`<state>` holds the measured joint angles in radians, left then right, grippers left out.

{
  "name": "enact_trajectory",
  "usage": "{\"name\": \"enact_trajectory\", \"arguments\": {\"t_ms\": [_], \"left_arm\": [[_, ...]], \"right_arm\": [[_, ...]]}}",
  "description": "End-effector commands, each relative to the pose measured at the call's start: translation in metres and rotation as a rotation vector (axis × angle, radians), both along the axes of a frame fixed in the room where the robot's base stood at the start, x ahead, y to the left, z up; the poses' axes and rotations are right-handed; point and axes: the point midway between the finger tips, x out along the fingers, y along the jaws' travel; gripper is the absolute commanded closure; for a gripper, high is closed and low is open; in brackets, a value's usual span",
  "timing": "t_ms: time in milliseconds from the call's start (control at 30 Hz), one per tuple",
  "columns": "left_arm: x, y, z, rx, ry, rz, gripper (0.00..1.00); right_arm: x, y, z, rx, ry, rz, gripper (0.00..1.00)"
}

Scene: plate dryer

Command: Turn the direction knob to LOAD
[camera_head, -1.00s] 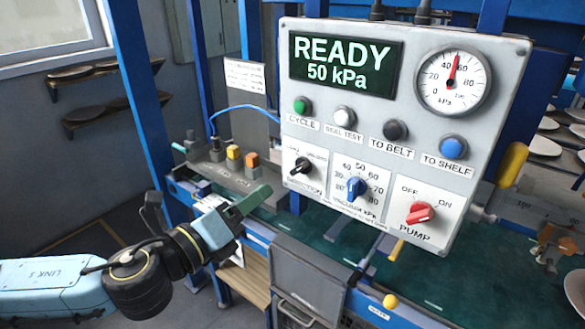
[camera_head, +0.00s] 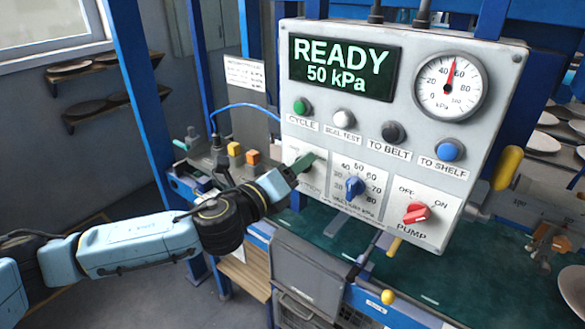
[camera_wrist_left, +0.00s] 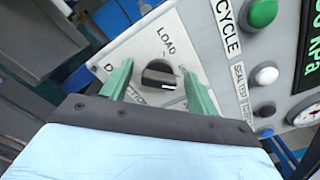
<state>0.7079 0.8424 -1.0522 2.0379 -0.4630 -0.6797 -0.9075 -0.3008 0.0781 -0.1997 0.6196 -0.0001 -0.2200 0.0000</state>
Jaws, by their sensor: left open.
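The black direction knob (camera_wrist_left: 159,74) shows in the left wrist view on its white label plate, below the word LOAD. In the head view the knob is hidden behind my left gripper (camera_head: 303,164), which is at the direction plate on the lower left of the control panel (camera_head: 408,60). In the left wrist view the two green fingers of the left gripper (camera_wrist_left: 160,85) stand apart, one on each side of the knob. I cannot tell whether either finger touches it. My right gripper is not in view.
Right of the direction plate are the blue vacuum knob (camera_head: 354,187) and the red pump knob (camera_head: 416,213). Above are the green cycle button (camera_head: 301,106), white seal test button (camera_head: 345,117), black belt button (camera_head: 393,132) and blue shelf button (camera_head: 449,149). The display reads READY, 50 kPa.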

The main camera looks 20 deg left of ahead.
Motion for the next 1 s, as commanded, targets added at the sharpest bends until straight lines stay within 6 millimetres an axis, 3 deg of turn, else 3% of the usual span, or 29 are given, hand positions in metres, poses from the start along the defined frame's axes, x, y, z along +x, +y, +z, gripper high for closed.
{"name": "enact_trajectory", "arguments": {"t_ms": [100, 433, 767, 1000], "left_arm": [[-0.0001, 0.0002, 0.0000, 0.000, 0.000, 0.000, 0.43], [-0.0003, 0.0005, 0.0001, 0.000, 0.000, 0.001, 0.85], [-0.0003, 0.0005, -0.0006, -0.048, 0.019, 0.001, 0.85], [-0.0002, 0.0009, -0.0012, -0.192, 0.071, 0.002, 0.85]], "right_arm": [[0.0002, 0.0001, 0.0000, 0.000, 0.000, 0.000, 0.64], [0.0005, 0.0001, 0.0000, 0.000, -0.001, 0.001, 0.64], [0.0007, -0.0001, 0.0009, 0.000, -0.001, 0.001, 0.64], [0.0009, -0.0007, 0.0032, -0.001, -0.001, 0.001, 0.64]]}}
